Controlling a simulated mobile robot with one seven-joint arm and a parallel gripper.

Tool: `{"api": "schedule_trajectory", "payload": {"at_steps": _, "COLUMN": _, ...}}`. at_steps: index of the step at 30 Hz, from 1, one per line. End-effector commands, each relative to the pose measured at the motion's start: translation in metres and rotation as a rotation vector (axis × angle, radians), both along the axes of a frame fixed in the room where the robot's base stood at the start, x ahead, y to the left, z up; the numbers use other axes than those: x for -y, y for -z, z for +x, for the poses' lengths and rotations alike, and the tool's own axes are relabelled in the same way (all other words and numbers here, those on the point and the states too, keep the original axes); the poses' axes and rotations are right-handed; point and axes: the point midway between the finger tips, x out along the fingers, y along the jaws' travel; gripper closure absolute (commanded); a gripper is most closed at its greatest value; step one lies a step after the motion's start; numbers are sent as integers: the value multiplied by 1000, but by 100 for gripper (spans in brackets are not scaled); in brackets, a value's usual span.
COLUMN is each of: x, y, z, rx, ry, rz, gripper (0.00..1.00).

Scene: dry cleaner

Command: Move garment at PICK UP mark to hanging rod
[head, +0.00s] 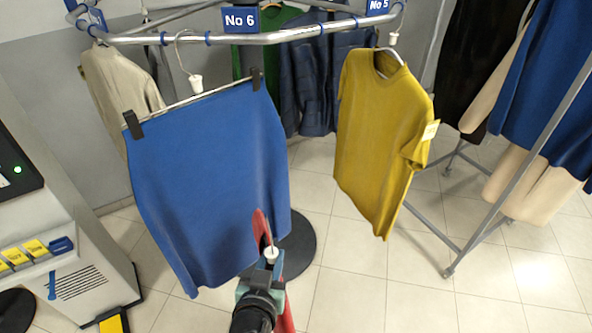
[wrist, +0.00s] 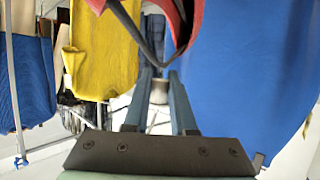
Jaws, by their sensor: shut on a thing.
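A red garment (head: 260,230) shows as a narrow strip beside and below my gripper (head: 269,262) in the head view, mostly hidden by my arm. In the wrist view, part of the red garment (wrist: 198,14) hangs at the top, just beyond my gripper (wrist: 161,84). The jaws are shut on the white neck of its hanger (head: 270,252); a pale piece of the neck shows between the fingers. The PICK UP mark is not in view.
A blue skirt (head: 210,180) hangs from the rod, close behind my gripper. A yellow shirt (head: 372,140) hangs to its right, with a floor gap between them. A beige garment (head: 115,85) hangs at left. A machine (head: 70,270) stands left, a garment rack (head: 520,170) right.

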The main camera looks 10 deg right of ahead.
Motion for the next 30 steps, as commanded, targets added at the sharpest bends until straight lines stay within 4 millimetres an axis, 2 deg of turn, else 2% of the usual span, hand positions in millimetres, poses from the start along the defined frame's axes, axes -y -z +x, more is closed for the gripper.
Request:
{"api": "schedule_trajectory", "payload": {"at_steps": 1, "x": 7, "y": -15, "z": 19, "rx": 13, "ry": 48, "rz": 4, "gripper": 100}}
{"api": "schedule_trajectory", "payload": {"at_steps": 6, "x": 33, "y": -60, "z": 63, "rx": 12, "ry": 207, "rz": 5, "gripper": 100}}
{"api": "schedule_trajectory", "payload": {"at_steps": 12, "x": 62, "y": -119, "z": 95, "rx": 9, "ry": 375, "rz": 7, "gripper": 100}}
{"api": "schedule_trajectory", "payload": {"at_steps": 15, "x": 73, "y": -143, "z": 102, "rx": 7, "ry": 436, "rz": 6, "gripper": 100}}
{"api": "schedule_trajectory", "payload": {"at_steps": 19, "x": 82, "y": -162, "z": 105, "rx": 3, "ry": 485, "rz": 5, "gripper": 100}}
{"api": "schedule_trajectory", "payload": {"at_steps": 25, "x": 82, "y": -171, "z": 100, "rx": -1, "ry": 504, "rz": 3, "gripper": 100}}
{"api": "schedule_trajectory", "payload": {"at_steps": 30, "x": 73, "y": -173, "z": 83, "rx": 0, "ry": 499, "rz": 2, "gripper": 100}}
